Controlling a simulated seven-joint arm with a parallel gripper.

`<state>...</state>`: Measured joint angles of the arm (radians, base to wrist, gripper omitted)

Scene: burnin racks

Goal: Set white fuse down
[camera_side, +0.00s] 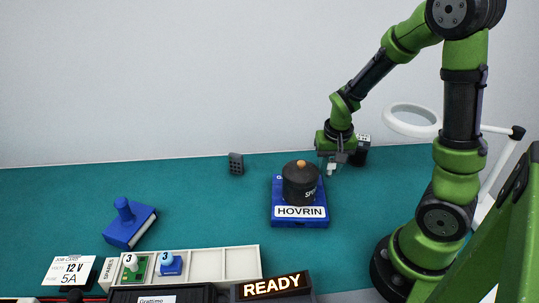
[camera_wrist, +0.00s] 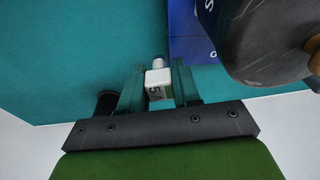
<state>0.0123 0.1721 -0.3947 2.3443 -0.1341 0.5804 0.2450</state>
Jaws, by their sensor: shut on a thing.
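My gripper (camera_side: 335,158) is at the back right of the teal bench, pointing down, just right of the blue HOVRIN base. It is shut on the white fuse (camera_side: 331,169). In the wrist view the white fuse (camera_wrist: 158,84) sits between the two fingers, with a dark marking like "5A" on its side and a pale round end sticking out past the fingertips. The fuse is close to the bench top; I cannot tell if it touches.
The blue HOVRIN base (camera_side: 300,222) carries a dark, orange-knobbed pot (camera_side: 300,186). A dark object (camera_side: 361,153) stands behind my gripper. A grey block (camera_side: 236,164), blue handled block (camera_side: 130,225), partitioned tray (camera_side: 240,264), job card (camera_side: 69,273) and READY sign (camera_side: 273,286) lie leftward.

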